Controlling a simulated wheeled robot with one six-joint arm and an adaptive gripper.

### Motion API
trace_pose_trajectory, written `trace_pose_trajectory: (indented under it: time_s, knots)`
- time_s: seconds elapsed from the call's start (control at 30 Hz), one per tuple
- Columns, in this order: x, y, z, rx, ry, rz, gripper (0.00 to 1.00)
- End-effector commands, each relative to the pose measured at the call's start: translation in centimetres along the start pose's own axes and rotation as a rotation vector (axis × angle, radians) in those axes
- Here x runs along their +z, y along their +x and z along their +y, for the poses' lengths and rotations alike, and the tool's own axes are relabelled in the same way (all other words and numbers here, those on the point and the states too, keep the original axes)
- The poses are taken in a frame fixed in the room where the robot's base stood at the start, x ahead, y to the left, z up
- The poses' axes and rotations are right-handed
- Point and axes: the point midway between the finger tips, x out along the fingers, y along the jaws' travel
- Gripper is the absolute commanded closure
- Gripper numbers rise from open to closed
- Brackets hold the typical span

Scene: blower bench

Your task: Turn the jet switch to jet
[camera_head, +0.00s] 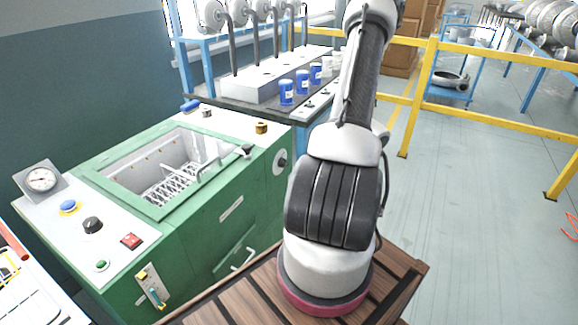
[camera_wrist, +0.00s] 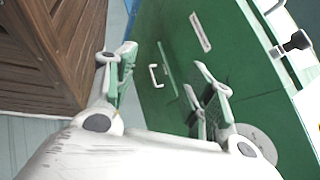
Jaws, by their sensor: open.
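I cannot read a label that marks the jet switch. A round white plate with a dark knob (camera_head: 280,163) is on the right part of the green machine (camera_head: 190,262). In the wrist view a pale round plate (camera_wrist: 256,143) shows on the green face, partly hidden by a finger. A black knob (camera_head: 93,225) stands on the white top panel at the left. My gripper (camera_wrist: 165,60) is open and empty in front of the green face. A drawer handle (camera_wrist: 154,76) shows beyond its fingers. The head view does not show the gripper.
A black T-shaped part (camera_head: 243,151) and a bar handle are at the glass lid. A gauge (camera_head: 42,179), blue button (camera_head: 69,206), red switch (camera_head: 131,241) and lever (camera_head: 153,290) are at the left. Blue cans (camera_head: 302,82) stand on a bench behind.

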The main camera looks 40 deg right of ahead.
Motion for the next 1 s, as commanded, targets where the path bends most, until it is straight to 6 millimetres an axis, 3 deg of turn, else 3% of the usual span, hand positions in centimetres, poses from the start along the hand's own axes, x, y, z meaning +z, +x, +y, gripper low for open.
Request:
trace_pose_trajectory:
  time_s: [0.1, 0.27, 0.4, 0.5, 0.63, 1.0]
  knots:
    - [-4.7, 1.9, -0.8, -0.212, 0.153, -0.111, 0.47]
    - [-10.2, 3.3, -3.4, -0.495, 0.287, -0.221, 0.47]
    - [-13.9, 2.2, -8.2, -0.73, 0.312, -0.276, 0.47]
    - [-14.5, -0.8, -11.7, -0.857, 0.271, -0.28, 0.47]
    - [-14.2, -2.3, -13.6, -0.943, 0.249, -0.306, 0.47]
    - [-12.9, 0.6, -18.0, -0.942, 0.238, -0.316, 0.47]
